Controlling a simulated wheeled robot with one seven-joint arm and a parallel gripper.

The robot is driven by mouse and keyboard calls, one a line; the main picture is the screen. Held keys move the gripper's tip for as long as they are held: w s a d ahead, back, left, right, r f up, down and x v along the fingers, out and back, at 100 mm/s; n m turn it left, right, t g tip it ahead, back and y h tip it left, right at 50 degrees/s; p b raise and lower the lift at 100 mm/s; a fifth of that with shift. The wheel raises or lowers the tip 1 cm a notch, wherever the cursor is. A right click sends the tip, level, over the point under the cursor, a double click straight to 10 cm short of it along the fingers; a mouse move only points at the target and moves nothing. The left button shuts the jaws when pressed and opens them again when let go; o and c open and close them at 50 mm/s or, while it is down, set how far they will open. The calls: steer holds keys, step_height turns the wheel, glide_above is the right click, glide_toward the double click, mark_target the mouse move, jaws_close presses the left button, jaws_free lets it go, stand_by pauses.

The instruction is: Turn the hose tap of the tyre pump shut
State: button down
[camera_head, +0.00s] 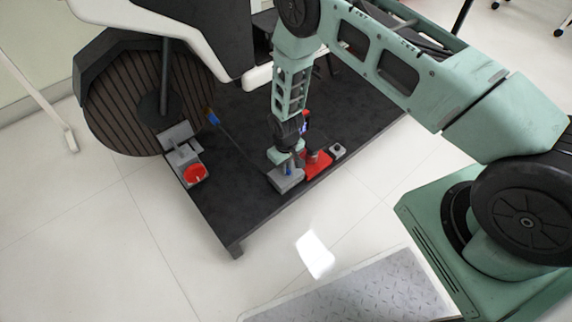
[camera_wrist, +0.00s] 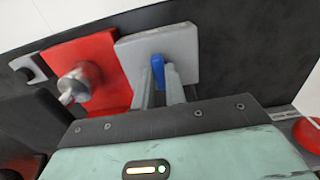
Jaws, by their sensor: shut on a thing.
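A grey block (camera_head: 289,185) stands near the front edge of a dark low platform. A small blue handle (camera_head: 289,170) rises from it; I take this for the hose tap. In the wrist view the grey block (camera_wrist: 190,50) has the blue handle (camera_wrist: 157,70) standing between my two finger tips. My gripper (camera_wrist: 160,78) is shut on the blue handle, with a finger on each side of it. In the head view my gripper (camera_head: 288,161) points down over the block. My fingers hide part of the handle's base, and no hose can be made out.
A red block (camera_wrist: 98,55) with a silver knob (camera_wrist: 75,85) stands right beside the grey one. A small grey box with a black knob (camera_head: 338,151) lies beyond it. A grey fixture with a red disc (camera_head: 195,173) stands at the platform's left. The dark platform (camera_head: 235,205) has bare room between.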

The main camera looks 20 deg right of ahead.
stand_by(0.3)
steer(key=c, duration=1.4)
jaws_free()
steer(key=shift+c, duration=0.2)
step_height(320, 180, up, 17)
steer(key=p, duration=0.5)
steer(key=shift+r, duration=0.2)
